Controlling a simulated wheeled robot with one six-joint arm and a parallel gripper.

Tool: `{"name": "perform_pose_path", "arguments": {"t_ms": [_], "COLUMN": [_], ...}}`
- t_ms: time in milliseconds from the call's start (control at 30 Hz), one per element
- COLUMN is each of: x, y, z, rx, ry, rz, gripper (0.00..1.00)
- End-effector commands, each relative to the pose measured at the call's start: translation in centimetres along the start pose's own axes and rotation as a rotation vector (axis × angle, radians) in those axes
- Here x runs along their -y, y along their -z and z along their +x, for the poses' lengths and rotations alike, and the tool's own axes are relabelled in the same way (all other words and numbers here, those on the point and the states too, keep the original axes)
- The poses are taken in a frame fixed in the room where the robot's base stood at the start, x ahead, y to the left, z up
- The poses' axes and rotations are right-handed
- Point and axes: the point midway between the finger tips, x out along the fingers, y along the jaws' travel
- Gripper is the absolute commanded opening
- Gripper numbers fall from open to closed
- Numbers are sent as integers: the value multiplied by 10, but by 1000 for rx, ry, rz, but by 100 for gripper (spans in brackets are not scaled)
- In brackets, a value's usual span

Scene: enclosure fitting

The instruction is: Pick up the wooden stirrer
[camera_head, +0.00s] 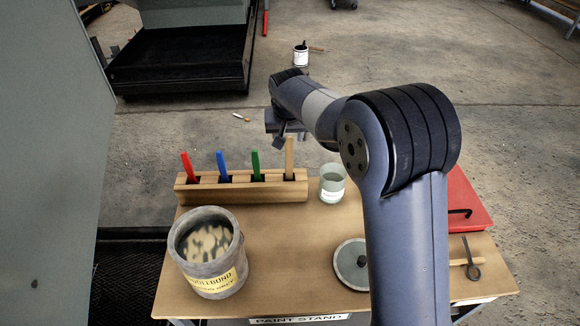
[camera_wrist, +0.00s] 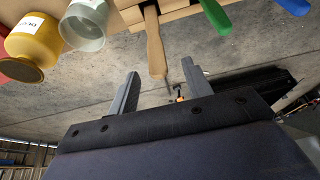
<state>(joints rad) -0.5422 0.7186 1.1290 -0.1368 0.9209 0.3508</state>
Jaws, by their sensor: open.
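The wooden stirrer (camera_head: 289,158) stands upright in the right end slot of a wooden rack (camera_head: 245,193). In the wrist view the stirrer (camera_wrist: 154,42) points toward my gripper (camera_wrist: 160,68), and its free end shows between the two open fingers. The fingers look apart from it, one on each side; I cannot tell the exact depth. In the head view my gripper (camera_head: 281,134) is just behind the stirrer's top, partly hidden by my arm.
Green (camera_head: 256,164), blue (camera_head: 222,166) and red (camera_head: 188,167) sticks stand in the rack. A glass jar (camera_head: 332,184) stands close to the rack's right end. A yellow jar (camera_wrist: 33,40) shows in the wrist view. A grey bucket (camera_head: 208,254) and a round lid (camera_head: 351,262) are nearer.

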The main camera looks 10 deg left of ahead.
Motion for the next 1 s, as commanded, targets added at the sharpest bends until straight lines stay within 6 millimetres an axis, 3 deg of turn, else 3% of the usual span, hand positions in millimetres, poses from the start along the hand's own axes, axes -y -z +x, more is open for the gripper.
{"name": "perform_pose_path", "arguments": {"t_ms": [600, 900, 1000], "x": [-4, -4, -4], "y": [-2, -2, -2], "z": [69, 74, 74], "rx": [1, -1, -1], "ry": [-1, 0, 0], "rz": [0, 0, 0], "gripper": [47, 47, 40]}}
